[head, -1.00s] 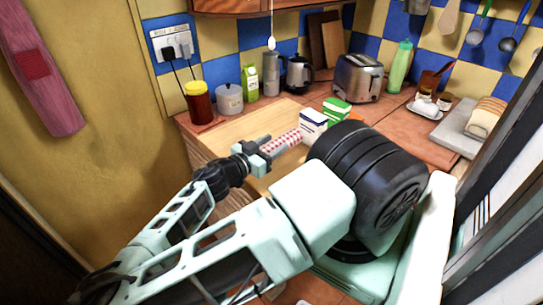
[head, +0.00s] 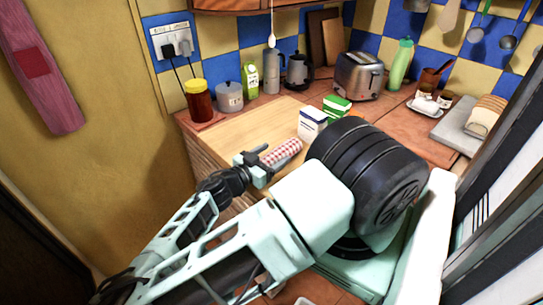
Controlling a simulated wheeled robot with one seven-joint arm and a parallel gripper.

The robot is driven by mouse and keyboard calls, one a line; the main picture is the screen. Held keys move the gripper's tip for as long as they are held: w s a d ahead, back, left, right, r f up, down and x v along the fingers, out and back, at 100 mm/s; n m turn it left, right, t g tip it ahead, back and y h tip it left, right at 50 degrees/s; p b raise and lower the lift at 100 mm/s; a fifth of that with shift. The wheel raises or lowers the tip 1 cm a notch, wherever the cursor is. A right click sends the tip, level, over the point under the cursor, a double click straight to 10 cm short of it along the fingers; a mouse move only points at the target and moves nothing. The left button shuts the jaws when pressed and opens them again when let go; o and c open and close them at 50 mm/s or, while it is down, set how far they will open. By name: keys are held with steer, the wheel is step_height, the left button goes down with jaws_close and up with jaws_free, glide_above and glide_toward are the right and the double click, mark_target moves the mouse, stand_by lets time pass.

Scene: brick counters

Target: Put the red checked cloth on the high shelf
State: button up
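The red checked cloth (head: 284,150), rolled or folded into a narrow strip, shows in the head view over the near part of the wooden board on the counter. My gripper (head: 258,166) is at its near left end, with a finger on either side, and appears shut on it. The cloth sticks out from the fingers toward the back right. I cannot tell how high it is above the board. The high shelf cannot be made out; only the lower edge of a wooden wall unit (head: 245,5) shows at the top.
A red jar (head: 199,102), grey pot (head: 229,97), green carton (head: 250,81) and toaster (head: 359,76) line the back. The wooden board's (head: 243,130) left part is clear.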

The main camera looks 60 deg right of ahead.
steer(key=shift+r+p, duration=0.1)
steer(key=shift+p, duration=0.4)
steer(key=a+b, duration=0.1)
steer(key=w+a+f+b, duration=0.1)
steer(key=a, duration=0.1)
steer(key=a+b, duration=0.2)
steer(key=shift+w+f, duration=0.15)
steer(key=shift+f, duration=0.05)
steer(key=w+a+b, duration=0.2)
steer(key=a+b, duration=0.1)
steer(key=a, duration=0.9)
steer(key=s+a+f+n+g+y, duration=0.3)
steer(key=s+a+f+n+y, duration=0.2)
steer(key=s+a+n+y, duration=0.5)
steer(key=s+a+r+n+t+y, duration=0.2)
steer(key=a+r+n+y, duration=0.2)
steer(key=r+n, duration=0.4)
steer(key=s+a+r+n+t+y, duration=0.2)
steer(key=a+r+n+t+y, duration=0.1)
steer(key=a+r+n, duration=0.4)
step_height(320, 180, up, 3)
steer(key=shift+f+n+y, duration=0.1)
steer(key=shift+n+y, duration=0.5)
steer(key=shift+n, duration=0.1)
steer(key=shift+o, duration=0.4)
steer(key=shift+s+r+n+t, duration=0.2)
steer(key=shift+r+n+t, duration=0.4)
steer(key=shift+r+n, duration=0.1)
